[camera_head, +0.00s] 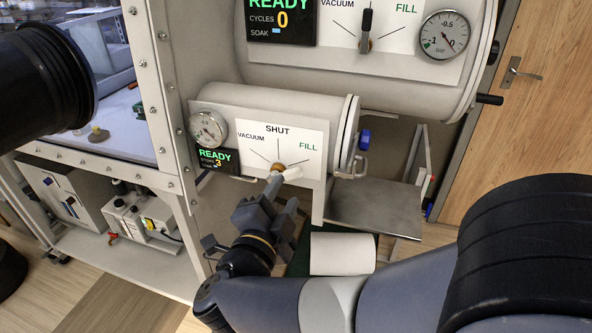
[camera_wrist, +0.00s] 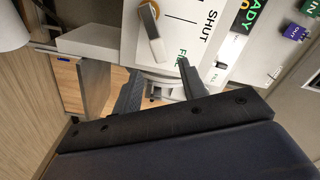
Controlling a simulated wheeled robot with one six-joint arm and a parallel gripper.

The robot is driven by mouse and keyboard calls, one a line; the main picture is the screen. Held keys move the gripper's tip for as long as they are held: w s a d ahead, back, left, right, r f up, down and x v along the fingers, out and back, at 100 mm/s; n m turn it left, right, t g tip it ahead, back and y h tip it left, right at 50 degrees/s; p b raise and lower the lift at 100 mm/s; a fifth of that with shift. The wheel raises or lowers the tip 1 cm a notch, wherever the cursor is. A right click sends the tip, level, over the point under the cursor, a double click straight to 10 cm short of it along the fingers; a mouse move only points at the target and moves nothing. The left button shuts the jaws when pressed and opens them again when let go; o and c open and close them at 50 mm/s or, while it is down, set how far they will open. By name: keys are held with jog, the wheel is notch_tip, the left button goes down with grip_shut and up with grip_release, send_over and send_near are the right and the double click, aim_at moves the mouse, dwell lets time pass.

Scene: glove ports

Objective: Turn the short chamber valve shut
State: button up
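The short chamber's valve panel (camera_head: 255,140) carries the marks VACUUM, SHUT and FILL. Its pale lever (camera_head: 292,173) turns on a brass-coloured hub (camera_head: 278,167) and points right, on the FILL side, away from SHUT. In the wrist view the lever (camera_wrist: 153,35) points down past the FILL lettering, its free end ahead of the gap between my fingers. My gripper (camera_head: 282,191) is open just below the lever, and its two fingers stand apart in the wrist view (camera_wrist: 158,78). Nothing is visibly held. One fingertip overlaps the hub area in the head view, so contact cannot be told.
A gauge (camera_head: 209,130) and a READY display (camera_head: 217,161) sit left of the panel. The long chamber (camera_head: 340,85) with its own dark valve lever (camera_head: 366,30) is above. A metal shelf (camera_head: 375,210) and white roll (camera_head: 342,254) are right and below.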

aim_at(294, 176)
jog(key=x, duration=0.7)
jog(key=shift+w+d, duration=0.1)
jog(key=shift+w, duration=0.1)
grip_shut()
